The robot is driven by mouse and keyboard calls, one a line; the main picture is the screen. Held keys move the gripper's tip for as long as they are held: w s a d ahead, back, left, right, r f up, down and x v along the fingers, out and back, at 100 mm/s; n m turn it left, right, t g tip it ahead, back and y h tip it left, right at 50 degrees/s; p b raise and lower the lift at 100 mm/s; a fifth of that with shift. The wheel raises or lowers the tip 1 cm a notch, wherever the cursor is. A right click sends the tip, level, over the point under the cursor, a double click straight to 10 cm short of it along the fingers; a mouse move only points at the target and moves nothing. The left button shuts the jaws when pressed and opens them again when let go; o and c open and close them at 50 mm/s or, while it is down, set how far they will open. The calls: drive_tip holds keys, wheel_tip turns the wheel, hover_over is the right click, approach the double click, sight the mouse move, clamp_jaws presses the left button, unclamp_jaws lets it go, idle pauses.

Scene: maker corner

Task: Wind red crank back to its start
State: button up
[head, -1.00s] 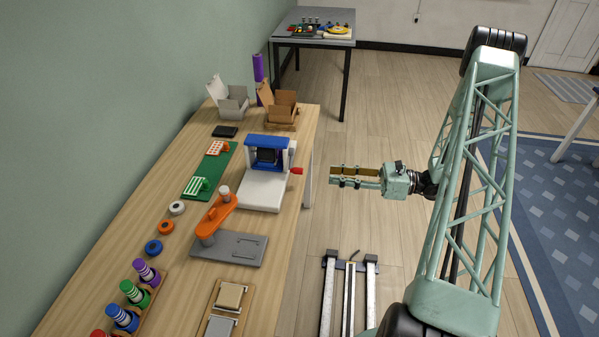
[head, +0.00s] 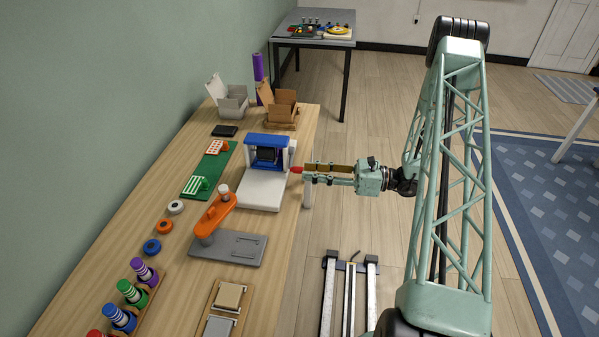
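The red crank (head: 296,170) sticks out from the right side of a small machine with a blue frame (head: 267,150) and a white base (head: 262,190), standing at the table's right edge. Only its red knob shows clearly; its arm is small and hard to make out. My gripper (head: 304,174) points left, level, with its fingertips right at the knob. Its two fingers look apart, with a gap between them. Whether they touch the knob or reach around it cannot be told from this view.
An orange lever press (head: 213,213) on a grey plate (head: 240,249) stands in front of the machine. Open boxes (head: 233,101) (head: 282,107) stand behind it. Several coloured spools (head: 134,292) are at the front left.

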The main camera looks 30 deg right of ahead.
sight(300, 170)
drive_tip(key=shift+b+x, duration=0.3)
drive_tip(key=shift+x, duration=1.85)
clamp_jaws()
